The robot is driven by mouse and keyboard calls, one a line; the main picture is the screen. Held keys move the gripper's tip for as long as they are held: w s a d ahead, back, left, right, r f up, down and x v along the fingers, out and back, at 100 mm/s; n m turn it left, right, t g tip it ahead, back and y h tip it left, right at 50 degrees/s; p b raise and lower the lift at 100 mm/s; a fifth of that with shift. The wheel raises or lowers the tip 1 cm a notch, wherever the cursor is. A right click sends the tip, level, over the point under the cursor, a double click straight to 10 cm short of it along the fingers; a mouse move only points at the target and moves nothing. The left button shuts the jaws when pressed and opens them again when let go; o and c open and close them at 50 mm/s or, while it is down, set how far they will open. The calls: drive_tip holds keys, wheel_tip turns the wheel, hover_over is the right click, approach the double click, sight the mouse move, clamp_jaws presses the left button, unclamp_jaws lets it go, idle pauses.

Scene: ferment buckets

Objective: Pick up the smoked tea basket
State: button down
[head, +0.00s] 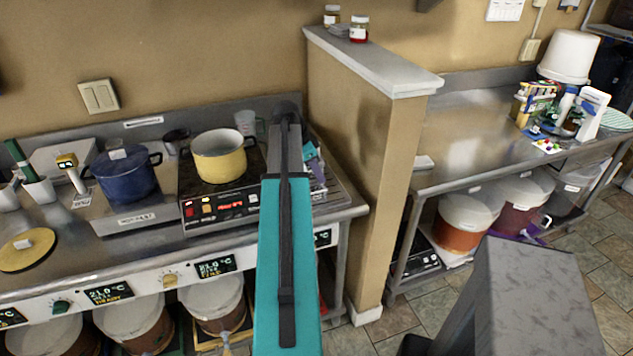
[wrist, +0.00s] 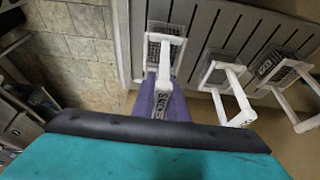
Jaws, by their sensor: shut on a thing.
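In the wrist view, several small mesh baskets with white frames and handles lie on a grey slatted surface. The leftmost one, the smoked tea basket (wrist: 165,45), has its white handle running down to my purple gripper (wrist: 160,95). My gripper is shut on that handle. A white label shows there, too slanted to read surely. The basket seems to be still at the slats; I cannot tell whether it is lifted. In the head view my gripper (head: 311,152) is at the right end of the counter, mostly behind my teal arm, and the basket is hardly visible.
Two more baskets (wrist: 217,72) (wrist: 270,68) sit close to the right in the wrist view. In the head view, a yellow pot (head: 218,160) on a hotplate stands just left of my arm, with a blue pot (head: 124,178) farther left. A partition wall (head: 350,150) rises to the right.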

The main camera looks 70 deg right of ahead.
drive_tip(key=shift+r, duration=0.15)
drive_tip(key=shift+r+b, duration=0.75)
drive_tip(key=shift+r, duration=0.6)
drive_tip(key=shift+a+r, duration=0.1)
drive_tip(key=shift+r, duration=0.1)
drive_tip(key=s+a+r+b, duration=0.1)
drive_tip(key=a+b, duration=0.3)
drive_tip(key=a, duration=1.1)
drive_tip(key=shift+s+a+r, duration=0.3)
drive_tip(key=shift+s+a, duration=0.05)
drive_tip(key=shift+s, duration=0.1)
drive_tip(key=shift+w, duration=0.1)
